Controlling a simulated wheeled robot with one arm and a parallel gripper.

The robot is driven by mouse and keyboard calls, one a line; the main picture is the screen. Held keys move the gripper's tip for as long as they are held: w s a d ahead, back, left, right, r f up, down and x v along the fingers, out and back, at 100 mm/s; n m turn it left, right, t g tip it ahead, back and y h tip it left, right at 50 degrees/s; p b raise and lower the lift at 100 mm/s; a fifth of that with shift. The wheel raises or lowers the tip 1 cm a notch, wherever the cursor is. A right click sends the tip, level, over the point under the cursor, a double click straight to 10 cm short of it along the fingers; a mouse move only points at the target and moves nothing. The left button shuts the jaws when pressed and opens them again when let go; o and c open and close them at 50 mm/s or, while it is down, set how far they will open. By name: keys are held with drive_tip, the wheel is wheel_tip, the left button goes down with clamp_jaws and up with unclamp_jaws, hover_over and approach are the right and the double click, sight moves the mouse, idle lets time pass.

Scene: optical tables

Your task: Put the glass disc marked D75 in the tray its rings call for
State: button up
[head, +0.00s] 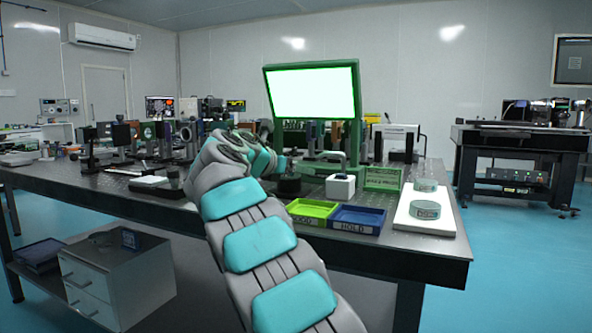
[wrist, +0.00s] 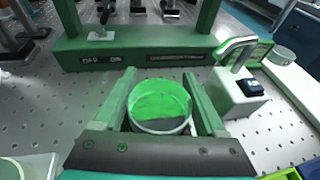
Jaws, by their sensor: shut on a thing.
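My gripper (wrist: 159,98) is shut on a round glass disc (wrist: 160,124), with one green finger on each side of it. The disc looks green, with a pale rim; I cannot read its mark or make out its rings. In the head view my arm largely hides the gripper, which is in front of the green-framed lit screen (head: 313,92). A green tray marked GOOD (head: 312,208) and a blue tray marked HOLD (head: 358,218) stand side by side near the front edge of the table.
A white board (head: 447,222) at the right bears two glass discs (head: 426,185) (head: 425,210). A white box with a bent grey tube (wrist: 237,92) stands right of my gripper. The screen's green base (wrist: 130,58) is just beyond the gripper. Optics crowd the table's left.

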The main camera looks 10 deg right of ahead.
drive_tip(key=o, duration=1.5)
drive_tip(key=shift+f, duration=0.1)
drive_tip(key=shift+a+f+b, duration=0.1)
drive_tip(key=shift+f+b, duration=0.1)
drive_tip(key=shift+b, duration=0.7)
